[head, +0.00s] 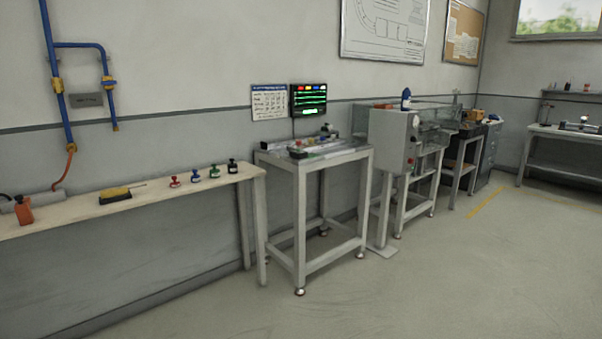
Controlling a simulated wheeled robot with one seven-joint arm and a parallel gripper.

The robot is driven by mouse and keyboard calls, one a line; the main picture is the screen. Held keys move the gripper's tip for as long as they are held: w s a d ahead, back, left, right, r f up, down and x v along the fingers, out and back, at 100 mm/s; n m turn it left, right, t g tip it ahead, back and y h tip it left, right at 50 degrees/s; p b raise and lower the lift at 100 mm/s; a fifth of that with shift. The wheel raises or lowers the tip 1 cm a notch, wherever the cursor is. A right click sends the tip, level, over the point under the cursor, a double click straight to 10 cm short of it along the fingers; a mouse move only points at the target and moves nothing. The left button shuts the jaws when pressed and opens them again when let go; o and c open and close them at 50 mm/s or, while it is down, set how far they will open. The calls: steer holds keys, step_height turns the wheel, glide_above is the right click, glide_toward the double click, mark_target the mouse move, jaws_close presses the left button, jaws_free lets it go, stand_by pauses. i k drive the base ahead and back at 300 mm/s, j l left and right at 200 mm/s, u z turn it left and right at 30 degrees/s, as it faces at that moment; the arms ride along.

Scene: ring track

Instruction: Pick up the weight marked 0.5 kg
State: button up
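Several small knobbed pieces that look like weights stand in a row on the right part of a long narrow wall bench (150,197). From left to right they are a red one (175,182), a blue one (196,176), a green one (214,172) and a black one (232,166). They stand upright and apart from each other. Any markings are too small to read, so I cannot tell which is 0.5 kg. My gripper is not in view.
A yellow-and-black block (115,194) and an orange bottle (23,210) also stand on the bench. A grey-framed table (308,170) adjoins the bench's right end. A grey cabinet (393,140) stands farther right. The floor (400,290) in front is clear.

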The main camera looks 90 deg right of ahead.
mark_target(194, 178)
steer(key=k+l+z, duration=0.1)
steer(key=l+z, duration=0.25)
steer(key=l, duration=0.65)
steer(key=l+z, duration=0.35)
steer(key=l, duration=0.6)
steer(key=i+l+z, duration=0.1)
steer(key=l+z, duration=0.25)
steer(key=l, duration=0.65)
steer(key=i+l, duration=0.1)
steer(key=l, duration=0.95)
steer(key=i+l, duration=0.15)
steer(key=l, duration=0.35)
